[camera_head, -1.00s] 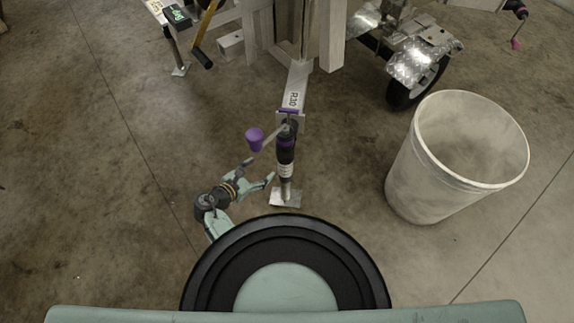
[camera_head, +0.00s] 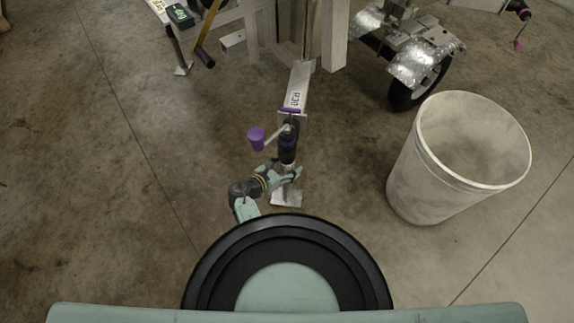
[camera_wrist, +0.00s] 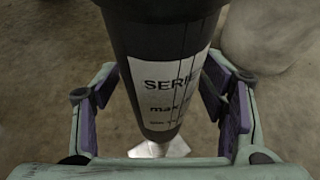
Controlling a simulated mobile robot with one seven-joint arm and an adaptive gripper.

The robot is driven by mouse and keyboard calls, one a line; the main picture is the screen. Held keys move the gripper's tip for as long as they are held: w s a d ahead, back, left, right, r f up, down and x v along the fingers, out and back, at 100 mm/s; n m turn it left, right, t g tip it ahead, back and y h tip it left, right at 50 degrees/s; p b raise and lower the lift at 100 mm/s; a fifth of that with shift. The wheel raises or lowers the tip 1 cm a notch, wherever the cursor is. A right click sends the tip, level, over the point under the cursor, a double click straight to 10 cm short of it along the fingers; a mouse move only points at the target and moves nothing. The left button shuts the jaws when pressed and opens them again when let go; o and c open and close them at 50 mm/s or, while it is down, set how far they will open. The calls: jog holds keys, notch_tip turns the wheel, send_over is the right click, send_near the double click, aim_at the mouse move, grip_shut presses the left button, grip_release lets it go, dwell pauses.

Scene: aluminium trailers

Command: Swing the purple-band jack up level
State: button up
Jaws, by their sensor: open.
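The purple-band jack (camera_head: 288,148) stands upright at the end of the trailer tongue (camera_head: 297,92) marked R30. It has a purple crank knob (camera_head: 256,139) on its left and a metal foot plate (camera_head: 287,197) at the floor. My gripper (camera_head: 283,172) is at the lower part of the jack. In the wrist view, the dark jack tube (camera_wrist: 165,75) with a white label stands between my open fingers (camera_wrist: 160,105). A gap shows on both sides of the tube.
A large whitish bin (camera_head: 455,160) stands on the floor to the right of the jack. A trailer wheel (camera_head: 415,85) with a shiny fender is behind it. Another jack (camera_head: 178,50) with a yellow handle is at the upper left. The floor to the left is clear.

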jog(key=shift+c, duration=0.5)
grip_shut()
dwell(0.4)
